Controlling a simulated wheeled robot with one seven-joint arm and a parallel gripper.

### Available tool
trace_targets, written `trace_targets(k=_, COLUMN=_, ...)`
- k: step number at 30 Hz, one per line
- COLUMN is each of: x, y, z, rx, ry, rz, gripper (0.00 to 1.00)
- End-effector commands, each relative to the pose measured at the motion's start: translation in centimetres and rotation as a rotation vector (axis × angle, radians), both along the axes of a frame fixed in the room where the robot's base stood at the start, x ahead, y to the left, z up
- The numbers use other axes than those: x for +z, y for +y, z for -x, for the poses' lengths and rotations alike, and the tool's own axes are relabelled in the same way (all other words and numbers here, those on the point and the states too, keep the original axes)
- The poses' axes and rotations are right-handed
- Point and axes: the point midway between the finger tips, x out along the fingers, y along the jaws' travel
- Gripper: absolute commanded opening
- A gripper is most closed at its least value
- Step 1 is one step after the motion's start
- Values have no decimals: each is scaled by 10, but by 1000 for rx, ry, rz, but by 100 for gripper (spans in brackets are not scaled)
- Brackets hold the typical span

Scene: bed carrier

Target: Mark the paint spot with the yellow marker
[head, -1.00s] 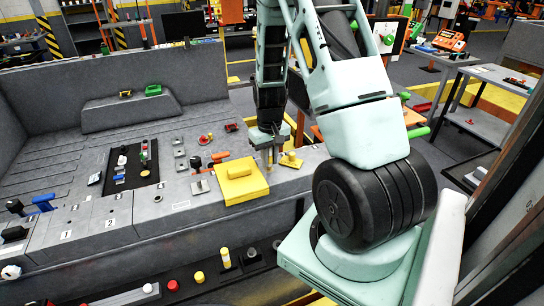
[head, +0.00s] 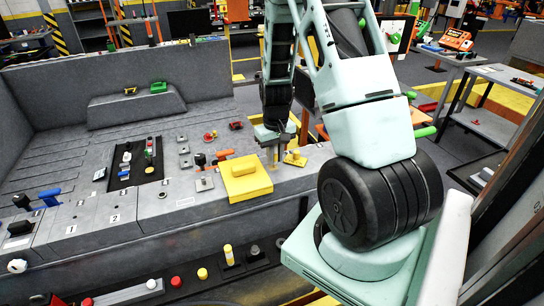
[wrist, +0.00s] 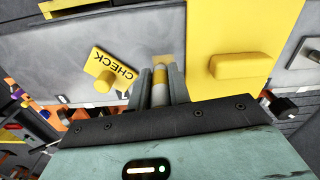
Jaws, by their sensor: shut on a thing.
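My gripper (wrist: 159,86) is shut on a slim marker (wrist: 160,74) with a white and grey barrel and a yellow band. The marker points away from the wrist camera, its far end over a small tan patch (wrist: 163,60) on the grey console. I cannot tell whether the tip touches the patch. This patch may be the paint spot; no other spot shows clearly. The marker is hard to make out there.
A yellow CHECK piece (wrist: 112,70) sits left of the marker in the wrist view. The yellow block (wrist: 240,40) is close on the right. The console (head: 90,170) carries several switches and levers.

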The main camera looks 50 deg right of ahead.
Motion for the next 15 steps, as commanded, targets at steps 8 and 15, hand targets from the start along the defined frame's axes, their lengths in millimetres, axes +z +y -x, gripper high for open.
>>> trace_targets(k=8, x=0, y=-5, z=3, rx=1, ry=0, rz=0, gripper=0)
trace_targets(k=15, x=0, y=-4, z=2, rx=1, ry=0, rz=0, gripper=0)
